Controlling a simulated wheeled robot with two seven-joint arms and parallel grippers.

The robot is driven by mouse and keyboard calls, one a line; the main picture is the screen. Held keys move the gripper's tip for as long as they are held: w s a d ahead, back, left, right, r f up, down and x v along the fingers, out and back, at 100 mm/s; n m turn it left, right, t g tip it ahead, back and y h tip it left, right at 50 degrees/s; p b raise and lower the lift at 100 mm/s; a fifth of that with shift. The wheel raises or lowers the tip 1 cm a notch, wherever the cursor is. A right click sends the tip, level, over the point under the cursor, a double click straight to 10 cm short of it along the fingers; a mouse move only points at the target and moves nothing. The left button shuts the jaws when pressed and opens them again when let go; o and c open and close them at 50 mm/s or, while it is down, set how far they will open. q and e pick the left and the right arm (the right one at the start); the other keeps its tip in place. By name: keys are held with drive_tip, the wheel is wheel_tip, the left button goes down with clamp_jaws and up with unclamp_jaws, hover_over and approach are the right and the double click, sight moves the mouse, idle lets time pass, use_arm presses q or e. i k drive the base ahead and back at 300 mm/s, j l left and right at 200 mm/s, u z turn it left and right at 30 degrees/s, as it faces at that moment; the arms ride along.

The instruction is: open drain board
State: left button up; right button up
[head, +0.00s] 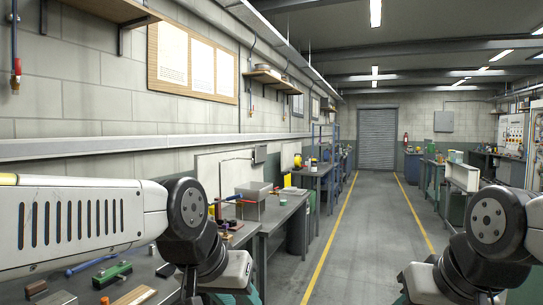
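I cannot pick out a drain board with certainty in the head view. My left arm comes in from the left, and its wrist end (234,272) hangs over the front edge of the near workbench. My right arm's wrist end (425,282) is at the bottom right, over the aisle side. The fingers of both grippers are cut off or hidden at the bottom edge, so their opening does not show. No held object is visible at either arm.
The near workbench (75,285) at lower left carries a green block (112,275) and small parts. Further along stand a grey box (254,190) and more benches. The aisle (370,230) between yellow lines is clear up to a grey shutter door (377,139). Electrical panels (512,135) are at right.

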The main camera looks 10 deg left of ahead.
sight(260, 150)
drive_tip(key=i+l+z, duration=0.15)
drive_tip(key=i, duration=0.2)
drive_tip(key=i+z, duration=0.15)
drive_tip(key=i, duration=0.2)
drive_tip(key=i+l, duration=0.1)
drive_tip(key=i, duration=0.95)
drive_tip(key=i+l, duration=0.1)
drive_tip(key=i, duration=0.95)
drive_tip(key=i+u, duration=0.1)
drive_tip(key=i, duration=0.85)
drive_tip(key=i+l+u, duration=0.1)
drive_tip(key=i, duration=0.85)
drive_tip(key=i+u, duration=0.3)
drive_tip(key=i, duration=0.15)
drive_tip(key=i+l+u, duration=0.15)
drive_tip(key=i+u, duration=0.15)
drive_tip(key=i, duration=0.1)
